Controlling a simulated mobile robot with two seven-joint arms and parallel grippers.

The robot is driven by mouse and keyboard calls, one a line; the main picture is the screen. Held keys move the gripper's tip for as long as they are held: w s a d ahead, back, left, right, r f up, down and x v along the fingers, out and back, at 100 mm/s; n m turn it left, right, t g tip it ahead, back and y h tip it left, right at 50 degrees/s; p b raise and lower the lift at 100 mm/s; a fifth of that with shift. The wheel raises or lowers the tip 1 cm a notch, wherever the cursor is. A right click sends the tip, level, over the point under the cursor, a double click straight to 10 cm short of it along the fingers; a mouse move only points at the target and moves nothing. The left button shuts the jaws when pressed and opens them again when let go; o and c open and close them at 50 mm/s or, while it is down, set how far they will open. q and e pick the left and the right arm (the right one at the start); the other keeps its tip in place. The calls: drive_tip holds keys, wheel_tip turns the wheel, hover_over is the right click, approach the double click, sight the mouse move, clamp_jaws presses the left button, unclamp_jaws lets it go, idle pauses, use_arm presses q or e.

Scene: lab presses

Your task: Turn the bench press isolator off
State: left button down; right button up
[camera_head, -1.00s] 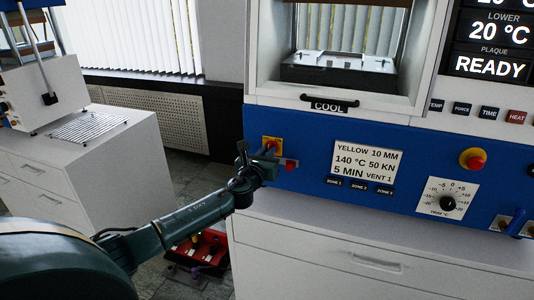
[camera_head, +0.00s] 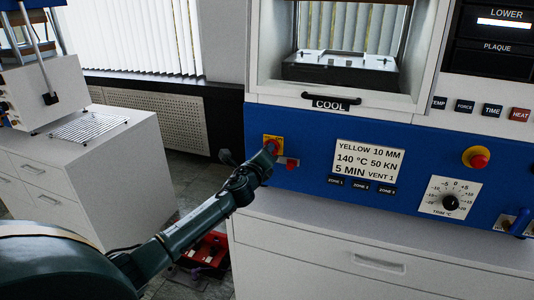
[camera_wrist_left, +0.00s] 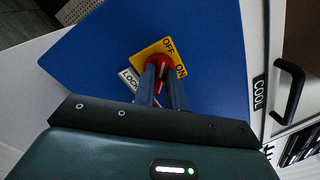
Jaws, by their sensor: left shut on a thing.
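The isolator is a red rotary knob (camera_wrist_left: 160,62) on a yellow plate (camera_wrist_left: 151,48) marked OFF and ON, set in the press's blue front panel. In the head view the yellow plate (camera_head: 272,139) shows at the panel's left part. My left gripper (camera_head: 271,149) reaches it from the lower left. In the left wrist view the two fingers of my left gripper (camera_wrist_left: 162,72) are shut on the knob, one on each side. The fingers partly hide the knob, so I cannot tell its exact pointer position. My right gripper is not in view.
Further right are a settings card (camera_head: 367,163), an emergency button (camera_head: 475,157) and a trim dial (camera_head: 450,203). The COOL handle (camera_head: 330,101) is above. A red crate (camera_head: 211,247) lies on the floor.

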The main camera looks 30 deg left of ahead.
use_arm(q)
drive_tip(key=n, duration=0.8)
drive_tip(key=shift+a+f, duration=0.1)
drive_tip(key=shift+f, duration=0.05)
drive_tip(key=shift+n, duration=0.3)
drive_tip(key=c, duration=1.4)
unclamp_jaws()
drive_tip(key=shift+c, duration=0.2)
drive_tip(key=v, duration=1.3)
drive_tip(key=shift+b, duration=0.4)
